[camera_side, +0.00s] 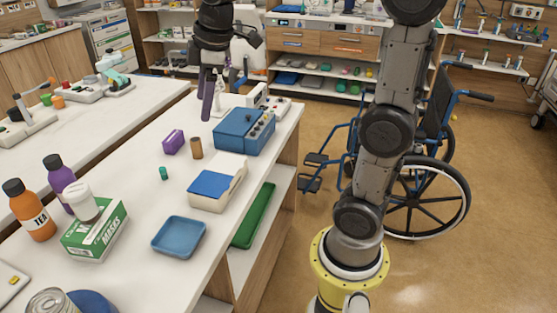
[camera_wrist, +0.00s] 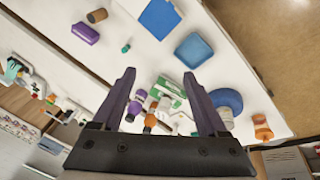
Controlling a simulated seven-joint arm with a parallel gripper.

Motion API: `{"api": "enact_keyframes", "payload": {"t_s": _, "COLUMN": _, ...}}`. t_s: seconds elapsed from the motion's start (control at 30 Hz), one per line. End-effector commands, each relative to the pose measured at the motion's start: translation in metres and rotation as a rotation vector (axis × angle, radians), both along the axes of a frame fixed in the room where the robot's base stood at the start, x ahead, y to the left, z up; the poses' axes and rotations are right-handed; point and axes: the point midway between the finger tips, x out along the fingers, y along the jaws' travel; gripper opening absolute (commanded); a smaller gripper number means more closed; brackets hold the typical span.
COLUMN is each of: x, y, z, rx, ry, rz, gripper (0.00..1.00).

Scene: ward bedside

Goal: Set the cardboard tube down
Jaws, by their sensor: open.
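The cardboard tube (camera_side: 196,148) is a short brown cylinder standing upright on the white table, between a purple box and a blue device. It also shows near the top left of the wrist view (camera_wrist: 97,15). My gripper (camera_side: 215,95) is raised above the table, above and a little to the right of the tube in the side view, and apart from it. In the wrist view my gripper (camera_wrist: 159,75) has its two dark fingers spread wide with nothing held between them.
A purple box (camera_side: 173,142) is just left of the tube and a blue device (camera_side: 244,132) is to its right. A small green cylinder (camera_side: 164,173), a white-and-blue box (camera_side: 217,184) and a blue tray (camera_side: 179,237) lie nearer the camera. Bottles and a green carton (camera_side: 96,232) stand at left.

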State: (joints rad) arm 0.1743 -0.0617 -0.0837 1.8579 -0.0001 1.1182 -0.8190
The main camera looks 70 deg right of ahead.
Motion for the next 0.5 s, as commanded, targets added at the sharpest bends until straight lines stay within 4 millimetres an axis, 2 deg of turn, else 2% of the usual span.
{"api": "enact_keyframes", "payload": {"t_s": 0.03, "x": -0.022, "y": 0.01, "z": 0.0, "rx": 0.02, "ry": -0.024, "rz": -0.05, "gripper": 0.76}}
{"api": "enact_keyframes", "payload": {"t_s": 0.17, "x": -0.071, "y": 0.031, "z": -0.011, "rx": 0.086, "ry": -0.08, "rz": -0.204, "gripper": 0.76}}
{"api": "enact_keyframes", "payload": {"t_s": 0.3, "x": -0.12, "y": 0.047, "z": -0.033, "rx": 0.168, "ry": -0.134, "rz": -0.361, "gripper": 0.76}}
{"api": "enact_keyframes", "payload": {"t_s": 0.4, "x": -0.148, "y": 0.054, "z": -0.05, "rx": 0.222, "ry": -0.164, "rz": -0.453, "gripper": 0.76}}
{"api": "enact_keyframes", "payload": {"t_s": 0.5, "x": -0.166, "y": 0.058, "z": -0.064, "rx": 0.264, "ry": -0.183, "rz": -0.522, "gripper": 0.76}}
